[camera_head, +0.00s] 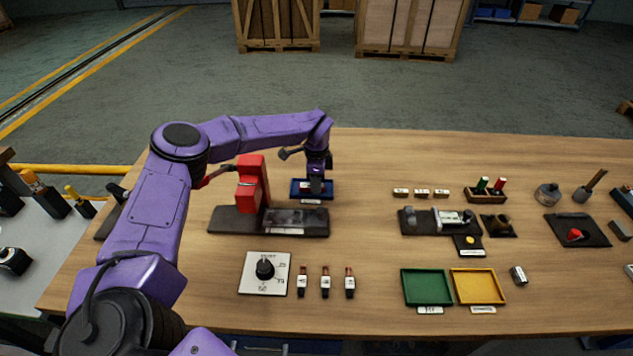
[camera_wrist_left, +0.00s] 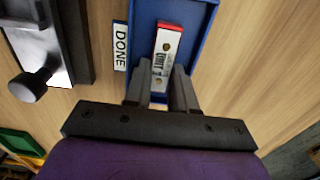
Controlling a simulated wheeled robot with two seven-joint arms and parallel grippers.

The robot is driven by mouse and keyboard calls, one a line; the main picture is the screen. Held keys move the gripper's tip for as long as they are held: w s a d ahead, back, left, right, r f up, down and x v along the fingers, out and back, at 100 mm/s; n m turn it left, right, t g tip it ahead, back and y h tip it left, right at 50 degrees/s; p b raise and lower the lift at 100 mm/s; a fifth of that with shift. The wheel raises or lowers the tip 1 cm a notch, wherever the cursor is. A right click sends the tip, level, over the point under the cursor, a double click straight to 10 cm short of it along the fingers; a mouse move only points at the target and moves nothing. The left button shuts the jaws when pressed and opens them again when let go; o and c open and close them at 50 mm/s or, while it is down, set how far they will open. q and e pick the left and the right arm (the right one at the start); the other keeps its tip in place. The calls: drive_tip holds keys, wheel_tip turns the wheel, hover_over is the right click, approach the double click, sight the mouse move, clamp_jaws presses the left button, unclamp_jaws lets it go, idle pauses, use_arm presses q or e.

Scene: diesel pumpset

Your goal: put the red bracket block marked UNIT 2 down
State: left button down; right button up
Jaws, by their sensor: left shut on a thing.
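The red bracket block marked UNIT 2 (camera_wrist_left: 166,50) shows its white labelled face and a red end in the left wrist view. It is between the fingers of my left gripper (camera_wrist_left: 163,85), which is shut on it. The block is over or inside the blue tray (camera_wrist_left: 207,12) beside a label reading DONE (camera_wrist_left: 120,46); I cannot tell whether it touches the tray floor. In the head view my left gripper (camera_head: 316,187) points down at the blue tray (camera_head: 298,194), and the block is mostly hidden there. My right gripper is not in view.
A red upright fixture on a dark base (camera_head: 225,219) stands left of the tray. A dial plate (camera_head: 250,284) and several small labelled pieces lie in front. Green (camera_head: 408,291) and yellow (camera_head: 497,291) trays are at the right. Bare table lies between.

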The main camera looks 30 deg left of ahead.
use_arm(q)
drive_tip(key=c, duration=1.2)
unclamp_jaws()
drive_tip(key=shift+r+p, duration=0.25)
drive_tip(key=shift+p, duration=0.15)
wheel_tip(320, 180, up, 12)
drive_tip(key=b, duration=0.3)
drive_tip(key=shift+f, duration=0.1)
